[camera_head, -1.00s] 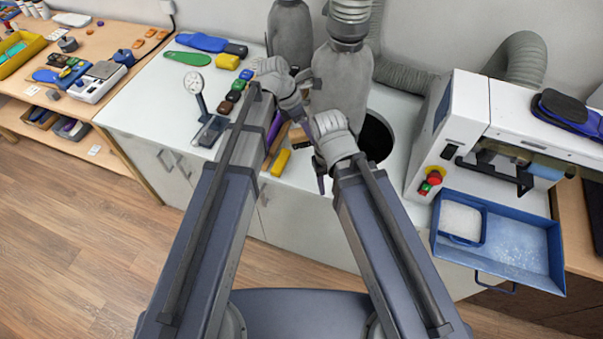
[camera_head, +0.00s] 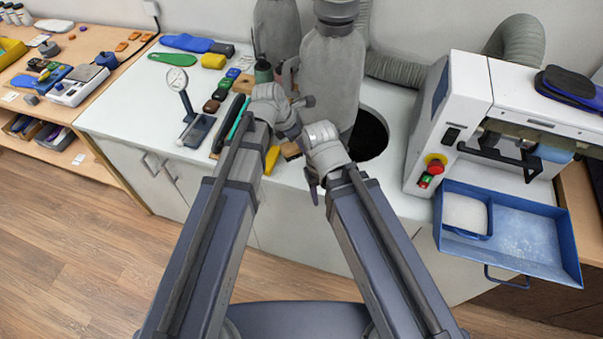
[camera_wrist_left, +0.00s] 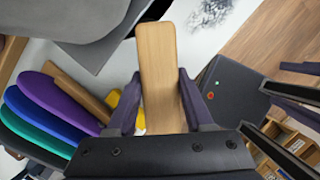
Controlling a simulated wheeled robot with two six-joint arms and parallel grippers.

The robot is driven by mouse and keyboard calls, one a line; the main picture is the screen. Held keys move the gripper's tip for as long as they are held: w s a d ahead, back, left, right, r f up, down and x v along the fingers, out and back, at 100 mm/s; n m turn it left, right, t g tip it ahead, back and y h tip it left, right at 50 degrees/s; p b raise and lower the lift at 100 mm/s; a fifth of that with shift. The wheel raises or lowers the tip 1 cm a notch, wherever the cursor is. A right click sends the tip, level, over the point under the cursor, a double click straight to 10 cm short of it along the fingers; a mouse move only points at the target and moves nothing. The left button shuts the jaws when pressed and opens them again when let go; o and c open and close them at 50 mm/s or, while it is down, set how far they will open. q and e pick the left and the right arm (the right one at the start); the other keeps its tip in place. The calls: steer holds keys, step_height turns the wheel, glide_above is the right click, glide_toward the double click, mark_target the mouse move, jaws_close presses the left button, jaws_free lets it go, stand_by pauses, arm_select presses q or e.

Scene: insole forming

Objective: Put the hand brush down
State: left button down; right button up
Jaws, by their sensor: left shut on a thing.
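In the left wrist view my left gripper (camera_wrist_left: 157,100) is shut on the hand brush (camera_wrist_left: 158,60), with its flat wooden part between the two dark fingers. Its bristles are not visible there. In the head view this gripper (camera_head: 294,126) is over the white worktop (camera_head: 225,65), in front of the grey dust bags, and the brush is largely hidden by my arm. My right gripper (camera_head: 314,188) is close beside it at the worktop's front edge; its finger opening is not clear. A dark dust patch (camera_wrist_left: 210,12) lies on the worktop.
Elongated coloured pieces (camera_wrist_left: 50,105) and a yellow block (camera_head: 271,160) lie close to my left gripper. A dial gauge (camera_head: 180,85) stands left. A round black opening (camera_head: 372,138) and a white machine (camera_head: 455,110) with a blue tray (camera_head: 530,235) are right.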

mark_target(287, 146)
arm_select(q)
steer(key=shift+w+f, duration=0.1)
steer(key=shift+f, duration=0.1)
step_height(287, 146, down, 10)
steer(key=b, duration=1)
steer(key=shift+r, duration=0.2)
steer(key=shift+f, duration=0.15)
steer(key=shift+c, duration=1.4)
jaws_free()
steer(key=p+v, duration=1)
steer(key=v, duration=0.1)
steer(key=shift+d+r, duration=0.1)
steer(key=shift+r, duration=0.1)
steer(key=shift+a+r+p, duration=0.25)
steer(key=shift+r+p, duration=0.25)
steer(key=shift+p, duration=0.1)
